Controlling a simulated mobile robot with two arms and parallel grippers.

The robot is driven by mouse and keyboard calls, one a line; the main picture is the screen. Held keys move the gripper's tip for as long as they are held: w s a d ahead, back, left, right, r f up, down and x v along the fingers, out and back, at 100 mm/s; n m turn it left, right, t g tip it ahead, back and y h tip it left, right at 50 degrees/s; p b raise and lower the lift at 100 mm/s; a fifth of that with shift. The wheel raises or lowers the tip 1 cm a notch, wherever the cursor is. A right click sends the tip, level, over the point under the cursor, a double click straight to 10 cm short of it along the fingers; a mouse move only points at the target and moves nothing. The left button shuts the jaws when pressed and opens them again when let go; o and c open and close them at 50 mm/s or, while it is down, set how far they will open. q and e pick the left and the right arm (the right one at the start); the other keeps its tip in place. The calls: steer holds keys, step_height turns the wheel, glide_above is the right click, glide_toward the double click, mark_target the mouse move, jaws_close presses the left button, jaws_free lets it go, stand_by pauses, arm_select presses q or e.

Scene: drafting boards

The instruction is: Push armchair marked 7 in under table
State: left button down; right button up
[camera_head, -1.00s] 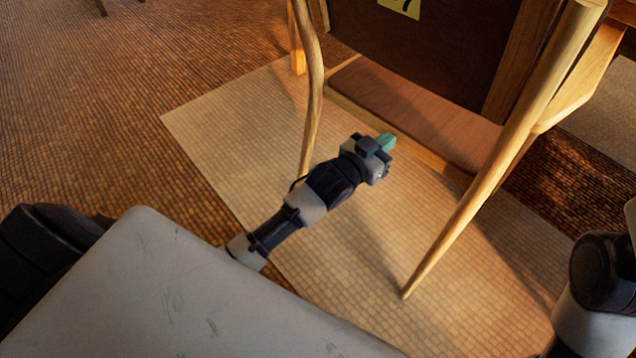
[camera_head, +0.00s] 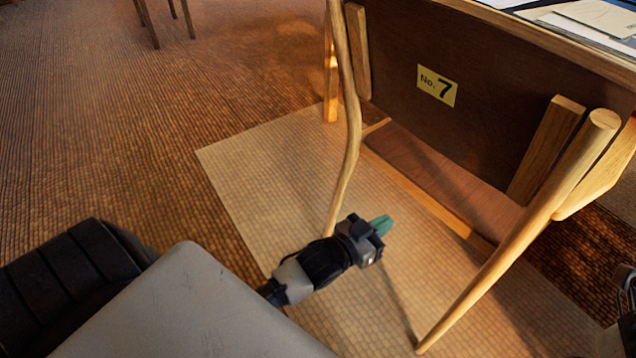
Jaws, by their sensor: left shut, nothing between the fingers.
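The armchair marked 7 (camera_head: 472,197) stands upright with its wooden back legs toward me and a brown seat. A yellow "No. 7" label (camera_head: 436,86) is on its dark back panel. The table (camera_head: 575,55) shows at the top right, close beyond the chair's back; how far the seat is under it is hidden. My left gripper (camera_head: 380,226) is shut and empty, low between the chair's two back legs, in front of the seat. I cannot tell whether it touches the chair.
A pale mat (camera_head: 255,165) lies under the chair on the brown woven floor. Papers (camera_head: 590,18) lie on the tabletop. Wooden legs of other furniture (camera_head: 150,22) stand at the top left. The floor at left is clear.

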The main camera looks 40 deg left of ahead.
arm_select(q)
steer(key=shift+s+a, duration=0.2)
steer(key=shift+s, duration=0.3)
